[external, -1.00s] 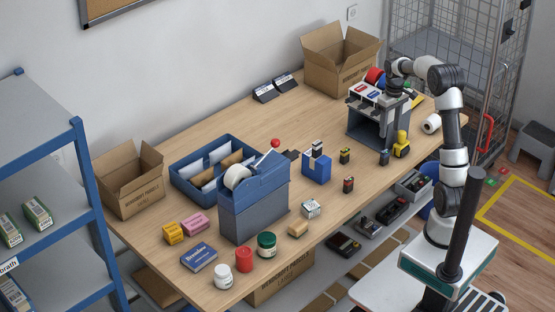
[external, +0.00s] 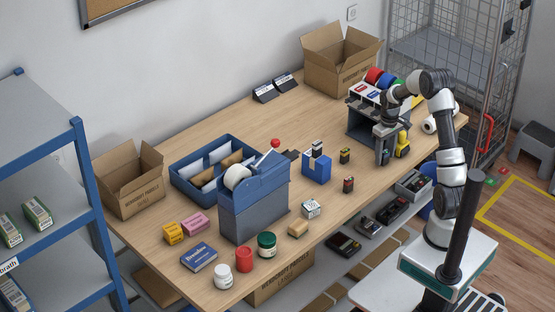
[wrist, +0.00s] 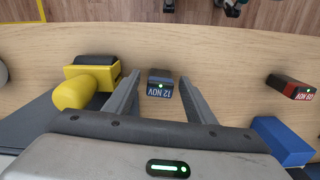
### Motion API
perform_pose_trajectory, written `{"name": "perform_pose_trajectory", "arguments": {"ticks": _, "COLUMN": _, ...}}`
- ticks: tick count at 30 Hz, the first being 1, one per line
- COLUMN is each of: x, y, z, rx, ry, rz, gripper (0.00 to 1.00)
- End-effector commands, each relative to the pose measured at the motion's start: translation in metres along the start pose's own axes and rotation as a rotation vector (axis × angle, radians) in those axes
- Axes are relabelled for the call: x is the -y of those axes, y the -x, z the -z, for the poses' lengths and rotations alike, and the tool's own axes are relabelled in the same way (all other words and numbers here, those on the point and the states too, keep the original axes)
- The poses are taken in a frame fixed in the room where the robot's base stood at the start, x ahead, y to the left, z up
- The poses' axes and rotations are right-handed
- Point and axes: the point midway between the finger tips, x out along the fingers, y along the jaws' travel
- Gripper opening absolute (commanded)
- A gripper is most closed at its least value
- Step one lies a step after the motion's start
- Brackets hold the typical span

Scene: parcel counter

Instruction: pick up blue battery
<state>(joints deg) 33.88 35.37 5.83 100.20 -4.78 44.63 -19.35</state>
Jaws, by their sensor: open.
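The blue battery (wrist: 160,84) is a small dark block with a blue "12 NOV" face, standing on the counter. In the wrist view it lies between the tips of my two open fingers, with visible gaps at both sides. My gripper (wrist: 158,90) is open and empty. In the external view my gripper (external: 383,150) points down at the battery's place, and its fingers mostly hide the battery. I cannot tell exactly how far the fingertips are above the counter.
A red-labelled battery (wrist: 290,87) and a blue block (wrist: 283,142) are to the right. A grey rack (external: 362,128) stands behind my gripper.

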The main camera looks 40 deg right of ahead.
Motion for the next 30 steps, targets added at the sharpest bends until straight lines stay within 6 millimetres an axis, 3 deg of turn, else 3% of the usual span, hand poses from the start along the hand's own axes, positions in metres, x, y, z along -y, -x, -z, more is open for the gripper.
{"name": "perform_pose_trajectory", "arguments": {"ticks": 5, "x": 0.0, "y": 0.0, "z": 0.0, "rx": 0.0, "ry": 0.0, "rz": 0.0, "gripper": 0.5}}
{"name": "perform_pose_trajectory", "arguments": {"ticks": 14, "x": 0.0, "y": 0.0, "z": 0.0, "rx": 0.0, "ry": 0.0, "rz": 0.0, "gripper": 0.04}}
{"name": "perform_pose_trajectory", "arguments": {"ticks": 23, "x": 0.0, "y": 0.007, "z": 0.001, "rx": -0.002, "ry": 0.0, "rz": -0.001, "gripper": 0.04}}
{"name": "perform_pose_trajectory", "arguments": {"ticks": 30, "x": 0.0, "y": 0.052, "z": 0.001, "rx": -0.005, "ry": 0.002, "rz": -0.003, "gripper": 0.04}}
